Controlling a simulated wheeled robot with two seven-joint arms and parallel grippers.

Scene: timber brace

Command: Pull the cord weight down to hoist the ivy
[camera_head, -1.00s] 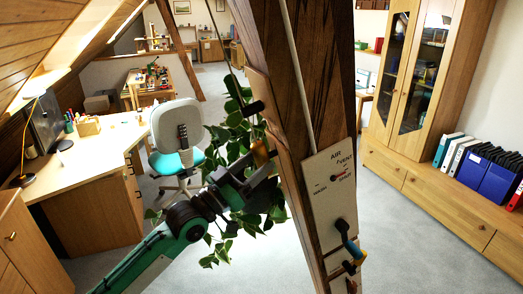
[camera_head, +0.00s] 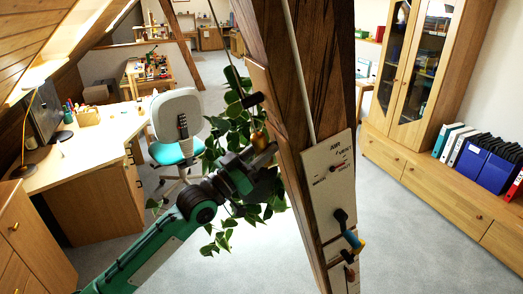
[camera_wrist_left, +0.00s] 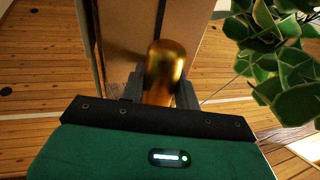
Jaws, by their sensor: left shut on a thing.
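The cord weight is a brass-coloured cylinder (camera_head: 259,141) beside the left face of the timber post (camera_head: 292,95). In the left wrist view the weight (camera_wrist_left: 166,65) sits between the two dark fingers of my left gripper (camera_wrist_left: 160,92), which is shut on it. In the head view my left gripper (camera_head: 262,158) reaches it from the lower left, its fingers partly hidden by leaves and post. The ivy (camera_head: 238,130) hangs on a cord left of the post, behind my gripper; it also shows at the right in the left wrist view (camera_wrist_left: 282,60). My right gripper is not in view.
A pale panel (camera_head: 328,178) with a knob and a blue-and-yellow handle (camera_head: 352,240) is on the post's front. A dark peg (camera_head: 252,100) sticks out above the weight. A desk (camera_head: 90,165) and chair (camera_head: 175,125) stand left, a cabinet (camera_head: 420,100) right.

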